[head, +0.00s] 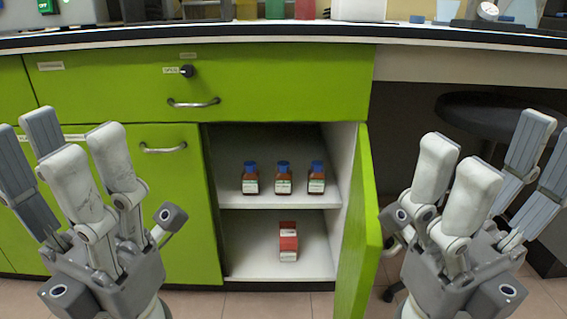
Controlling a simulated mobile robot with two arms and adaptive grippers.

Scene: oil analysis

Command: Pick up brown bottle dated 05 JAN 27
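Three brown bottles with blue caps and pale labels stand upright in a row on the upper shelf of the open green cabinet: a left bottle (250,178), a middle bottle (283,179) and a right bottle (316,178). The label dates are too small to read. My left gripper (75,150) is open and empty at the left, in front of the closed cabinet doors. My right gripper (490,165) is open and empty at the right, beyond the open door. Both grippers are apart from the bottles.
The cabinet door (362,235) stands open at the right of the compartment. A red and white box (288,242) sits on the lower shelf (250,262). A green drawer (270,88) is above. A dark stool (480,112) stands under the counter at the right. Several items line the countertop.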

